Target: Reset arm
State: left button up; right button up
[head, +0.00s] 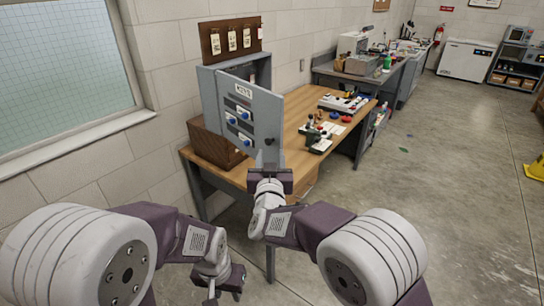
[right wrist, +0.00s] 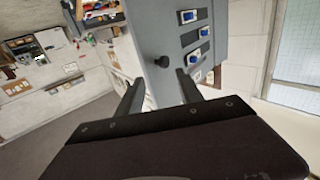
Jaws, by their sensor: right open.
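My right gripper (head: 270,172) is raised at the front edge of the wooden table, just in front of the open door of a grey key cabinet (head: 246,112). In the right wrist view its two fingers (right wrist: 158,92) are apart with nothing between them, and the cabinet door (right wrist: 160,40) with its dark knob (right wrist: 162,61) is just beyond. My left gripper (head: 225,283) hangs low in front of the table, pointing down; its fingers look apart and I see nothing held.
The wooden table (head: 296,125) carries a brown wooden box (head: 212,143) and small items at its right. A grey workbench (head: 345,76) stands further back. The floor at right is open, with a yellow object (head: 534,171) at the edge.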

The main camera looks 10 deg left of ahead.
jog(key=w+d+r+m+t+h+p, duration=0.1)
jog(key=w+d+r+h, duration=0.15)
jog(key=d, duration=0.45)
jog(key=w+d+r+m+h, duration=0.2)
jog(key=d+r, duration=0.2)
jog(key=d, duration=0.3)
jog(key=s+d+f+g+p, duration=0.1)
jog(key=s+d+f+g, duration=0.15)
jog(key=d, duration=0.45)
jog(key=s+d+f+g+p, duration=0.1)
jog(key=d+f, duration=0.2)
jog(key=d, duration=0.3)
jog(key=s+d+f+g, duration=0.1)
jog(key=s+f+g, duration=0.6)
jog(key=s, duration=0.8)
jog(key=s+d+f+n+g+y, duration=0.1)
jog(key=s+f+g, duration=0.6)
jog(key=s+f, duration=0.6)
jog(key=shift+s+d+f, duration=0.35)
jog(key=shift+s, duration=0.5)
jog(key=shift+w+y, duration=0.1)
jog(key=shift+y, duration=0.15)
